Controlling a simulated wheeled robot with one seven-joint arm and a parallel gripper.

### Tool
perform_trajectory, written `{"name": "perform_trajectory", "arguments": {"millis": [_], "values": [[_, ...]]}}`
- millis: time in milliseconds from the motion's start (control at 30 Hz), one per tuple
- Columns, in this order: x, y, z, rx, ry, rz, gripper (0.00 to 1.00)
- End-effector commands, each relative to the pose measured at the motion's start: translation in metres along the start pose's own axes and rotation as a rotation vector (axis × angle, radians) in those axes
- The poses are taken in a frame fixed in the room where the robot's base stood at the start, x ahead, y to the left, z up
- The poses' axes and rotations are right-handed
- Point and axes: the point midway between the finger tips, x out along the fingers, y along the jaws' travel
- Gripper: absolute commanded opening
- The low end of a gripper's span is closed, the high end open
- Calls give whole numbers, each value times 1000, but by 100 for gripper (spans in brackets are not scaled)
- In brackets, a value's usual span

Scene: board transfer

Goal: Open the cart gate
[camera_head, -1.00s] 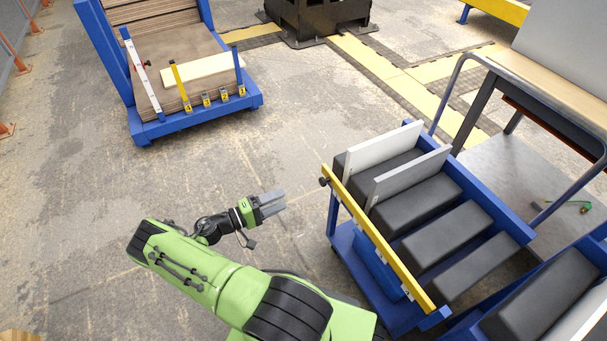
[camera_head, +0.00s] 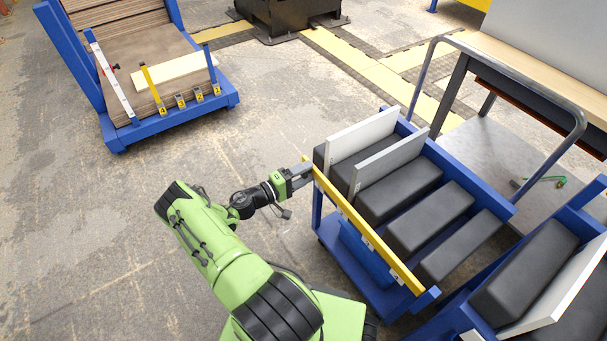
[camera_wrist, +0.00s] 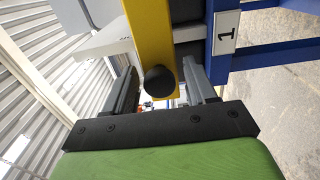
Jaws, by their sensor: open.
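The cart gate is a yellow bar (camera_head: 366,232) along the near-left side of the blue cart (camera_head: 388,289); it lies across the cart's end. In the wrist view the yellow bar (camera_wrist: 153,35) comes down from the top, with a round black knob (camera_wrist: 161,81) near its end. My gripper (camera_head: 307,170) is at the far end of the bar. In the wrist view my gripper (camera_wrist: 160,90) is open, one finger on each side of the knob and bar end. I cannot tell whether the fingers touch them.
The cart carries black padded blocks (camera_head: 430,217) and two upright boards (camera_head: 388,160). A second blue cart (camera_head: 590,195) stands at the lower right, beside a workbench (camera_head: 530,85). A blue cart with stacked boards (camera_head: 160,125) stands at the upper left. The floor between is clear.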

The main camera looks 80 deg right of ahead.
Motion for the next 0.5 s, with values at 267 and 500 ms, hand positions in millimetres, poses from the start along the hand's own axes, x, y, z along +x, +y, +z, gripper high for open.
{"name": "perform_trajectory", "arguments": {"millis": [267,500], "values": [[-1,0,0,0,0,0,26],[-1,0,0,0,-1,-1,0]]}}
